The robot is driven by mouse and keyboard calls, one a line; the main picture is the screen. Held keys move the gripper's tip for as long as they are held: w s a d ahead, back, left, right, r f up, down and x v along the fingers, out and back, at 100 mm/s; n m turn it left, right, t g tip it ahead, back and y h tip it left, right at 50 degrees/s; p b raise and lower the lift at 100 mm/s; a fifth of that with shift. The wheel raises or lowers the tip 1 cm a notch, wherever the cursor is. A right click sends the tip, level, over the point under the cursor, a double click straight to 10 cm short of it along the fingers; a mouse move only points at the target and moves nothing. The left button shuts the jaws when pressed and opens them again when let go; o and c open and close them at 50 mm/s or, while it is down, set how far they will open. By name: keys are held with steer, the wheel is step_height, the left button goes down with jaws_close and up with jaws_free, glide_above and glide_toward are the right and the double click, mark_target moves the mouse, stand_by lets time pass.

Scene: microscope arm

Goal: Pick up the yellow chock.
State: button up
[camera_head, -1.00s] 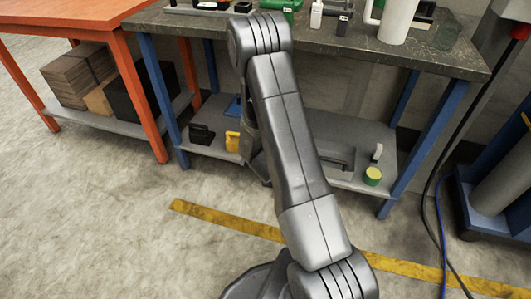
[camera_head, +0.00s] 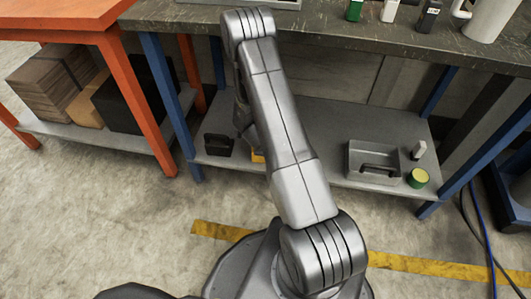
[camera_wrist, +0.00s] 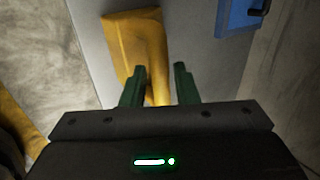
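The yellow chock (camera_wrist: 128,40) lies on the grey lower shelf (camera_wrist: 88,30) in the wrist view, ahead of my gripper (camera_wrist: 160,68). The gripper's two green fingers are apart with nothing clamped between them. The near end of the chock reaches down between the fingers; I cannot tell whether they touch it. In the head view only a small yellow part of the chock (camera_head: 257,157) shows beside my arm, which hides the rest. My gripper is hidden behind the arm there.
A blue object (camera_wrist: 238,14) lies right of the chock. On the shelf, a black holder (camera_head: 218,145) stands to the left; a grey tray (camera_head: 356,165), a green-yellow tin (camera_head: 418,178) and a small white item (camera_head: 419,150) stand to the right. The dark worktop (camera_head: 330,28) overhangs the shelf.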

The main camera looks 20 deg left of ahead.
steer(key=shift+x, duration=1.05)
steer(key=shift+c, duration=0.2)
jaws_close()
steer(key=shift+r, duration=0.1)
stand_by(0.3)
